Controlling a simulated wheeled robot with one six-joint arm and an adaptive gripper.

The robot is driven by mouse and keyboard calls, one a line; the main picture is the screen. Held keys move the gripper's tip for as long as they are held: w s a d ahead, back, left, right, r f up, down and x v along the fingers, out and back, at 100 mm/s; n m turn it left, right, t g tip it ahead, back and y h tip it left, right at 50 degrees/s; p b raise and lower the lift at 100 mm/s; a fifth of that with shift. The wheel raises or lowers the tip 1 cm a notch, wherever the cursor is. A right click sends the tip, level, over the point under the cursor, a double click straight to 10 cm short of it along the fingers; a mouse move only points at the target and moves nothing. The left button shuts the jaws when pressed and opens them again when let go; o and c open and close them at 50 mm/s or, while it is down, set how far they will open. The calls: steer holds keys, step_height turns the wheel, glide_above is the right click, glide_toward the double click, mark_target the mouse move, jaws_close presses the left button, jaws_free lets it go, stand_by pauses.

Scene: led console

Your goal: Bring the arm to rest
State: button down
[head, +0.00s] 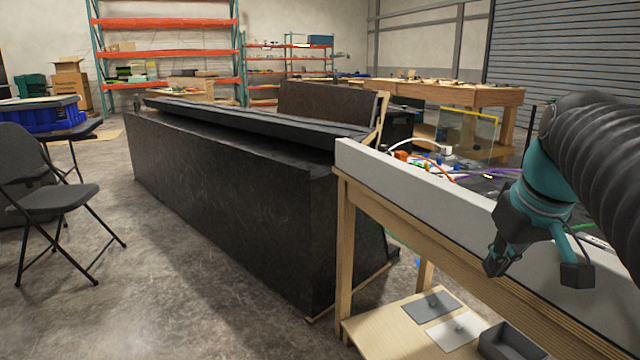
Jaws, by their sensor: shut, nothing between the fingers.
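My gripper (497,262) is at the right of the head view, on the end of my dark and teal arm. It hangs in front of a pale upright panel (420,195) that runs along the edge of a wooden table (343,245). My arm covers the right side of the table and part of what lies behind the panel. No console with lights can be made out.
Cables and small parts (440,155) lie behind the panel. A grey tray (510,342) and flat plates (455,330) rest on the lower shelf. A long black counter (230,195) stands left of the table.

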steer(key=s+a+f, duration=0.5)
steer(key=f, duration=0.3)
steer(key=s+a+f+t, duration=0.1)
steer(key=s+a+f, duration=0.3)
steer(key=f, duration=0.4)
steer(key=shift+s+a+m, duration=0.35)
steer(key=shift+a+m, duration=0.05)
steer(key=shift+a, duration=0.5)
steer(key=shift+f, duration=0.1)
